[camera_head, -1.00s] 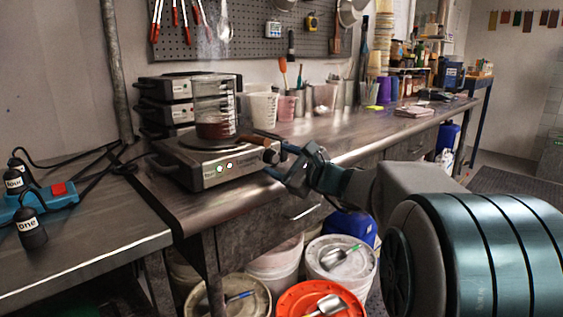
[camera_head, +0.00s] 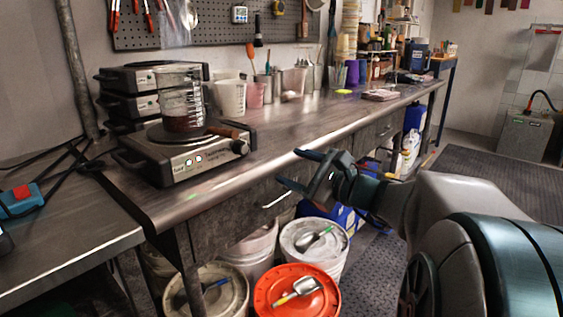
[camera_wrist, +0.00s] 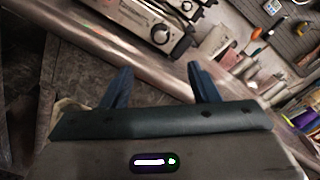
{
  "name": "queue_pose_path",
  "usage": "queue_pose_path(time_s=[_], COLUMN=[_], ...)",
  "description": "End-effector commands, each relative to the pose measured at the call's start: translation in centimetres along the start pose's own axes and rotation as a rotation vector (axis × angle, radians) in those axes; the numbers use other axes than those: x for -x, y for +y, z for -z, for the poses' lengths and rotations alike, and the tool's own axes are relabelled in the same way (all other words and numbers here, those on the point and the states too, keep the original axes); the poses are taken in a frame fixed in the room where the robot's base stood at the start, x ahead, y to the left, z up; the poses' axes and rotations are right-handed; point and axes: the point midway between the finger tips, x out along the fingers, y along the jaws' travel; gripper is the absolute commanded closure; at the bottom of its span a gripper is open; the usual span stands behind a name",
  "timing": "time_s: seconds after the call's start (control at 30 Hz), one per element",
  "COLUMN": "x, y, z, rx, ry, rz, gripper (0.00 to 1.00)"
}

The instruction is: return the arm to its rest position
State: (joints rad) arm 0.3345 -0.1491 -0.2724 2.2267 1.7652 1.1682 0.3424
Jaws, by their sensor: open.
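My gripper (camera_head: 298,170) is open and empty in the head view. Its two fingers point left, in front of the bench's front edge and right of the hot plate. In the wrist view my gripper (camera_wrist: 158,85) shows two dark blue fingers spread apart with nothing between them. My arm reaches in from the lower right of the head view. The hot plate (camera_head: 190,160) stands on the bench with a glass beaker (camera_head: 181,110) of dark red-brown liquid on it. A brown wooden handle (camera_head: 224,132) lies against the beaker's right side.
The steel bench (camera_head: 320,118) runs to the back right. Below it stand an orange-lidded bucket (camera_head: 268,291), a white-lidded bucket (camera_head: 326,260) and others, with scoops on their lids. A blue power strip (camera_head: 22,207) is at left. Open floor and a mat lie at right.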

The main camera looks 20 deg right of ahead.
Motion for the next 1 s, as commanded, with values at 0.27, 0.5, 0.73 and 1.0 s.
queue_pose_path(time_s=[0.27,0.5,0.73,1.0], x=[0.1,-0.1,-0.7,1.6], y=[0.0,0.2,3.9,9.7], z=[0.0,-0.6,-5.3,-10.5], rx=[0.0,0.012,0.173,0.52], ry=[0.0,0.003,0.042,0.08], rz=[0.0,-0.02,-0.275,-0.7], gripper=[0.45,0.45,0.45,0.45])
